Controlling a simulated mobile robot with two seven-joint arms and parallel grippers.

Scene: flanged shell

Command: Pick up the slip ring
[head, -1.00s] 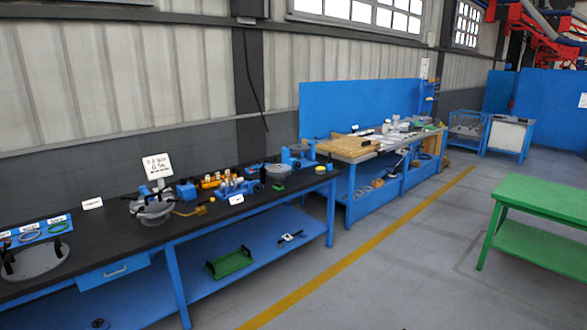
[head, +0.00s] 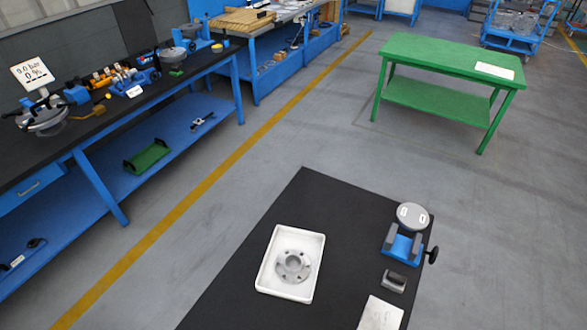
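I see no part that I can clearly tell is the slip ring. A grey flanged round part (head: 293,266) with a raised hub and several holes lies in a white tray (head: 313,244) on the near black table (head: 342,212). I cannot tell whether a separate ring is on it. Neither of my grippers shows in the head view.
On the black table's right are a blue fixture (head: 402,246), a grey disc (head: 413,215), a small grey block (head: 394,281) and a white plate (head: 380,315). A blue-framed workbench (head: 70,136) stands left, a green table (head: 450,62) behind. Open floor lies between.

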